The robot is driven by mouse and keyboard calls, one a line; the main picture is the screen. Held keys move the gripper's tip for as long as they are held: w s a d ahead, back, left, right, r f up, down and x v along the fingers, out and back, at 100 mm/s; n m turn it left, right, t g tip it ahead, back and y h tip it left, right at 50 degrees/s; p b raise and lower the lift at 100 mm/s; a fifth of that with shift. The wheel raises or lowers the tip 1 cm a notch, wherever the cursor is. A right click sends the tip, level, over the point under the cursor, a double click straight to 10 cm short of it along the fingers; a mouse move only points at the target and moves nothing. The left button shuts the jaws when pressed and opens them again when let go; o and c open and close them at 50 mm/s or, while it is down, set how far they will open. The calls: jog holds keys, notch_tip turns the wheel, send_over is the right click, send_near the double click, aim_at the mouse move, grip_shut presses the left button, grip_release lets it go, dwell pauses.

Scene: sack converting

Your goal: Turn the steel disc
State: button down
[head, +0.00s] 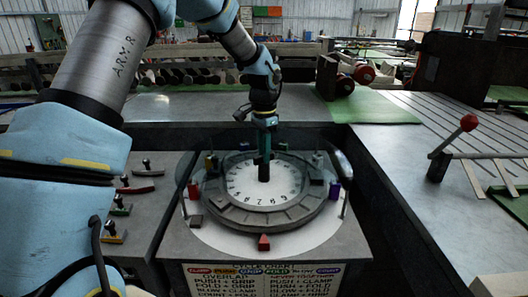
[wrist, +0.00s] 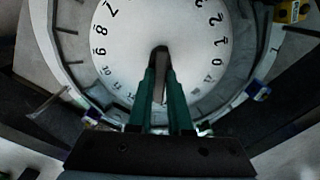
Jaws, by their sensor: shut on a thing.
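The steel disc (head: 244,184) lies flat on a grey station, with a white numbered dial face inside a dark grey segmented ring (head: 290,217). My gripper (head: 264,172) points down at the middle of the dial. In the wrist view, its two green fingers (wrist: 162,95) are shut on a dark upright post (wrist: 162,60) at the dial's centre. The numbers on the white face (wrist: 125,50) show around the post. The lower part of the dial is hidden behind the fingers in the wrist view.
Small coloured blocks surround the ring, including a red one (head: 264,242) in front and a purple one (head: 335,190) at right. A lettered sign (head: 264,275) is on the station's front. Small handles (head: 120,206) stand at left.

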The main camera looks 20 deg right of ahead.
jog(key=shift+m+p, duration=0.65)
jog(key=shift+m, duration=2.55)
jog(key=c, duration=0.8)
grip_release()
jog(key=shift+c, duration=0.2)
notch_tip(320, 180, up, 11)
jog(key=b, duration=0.2)
jog(key=shift+b, duration=0.35)
jog(key=shift+o, duration=0.3)
jog(key=shift+f, duration=0.1)
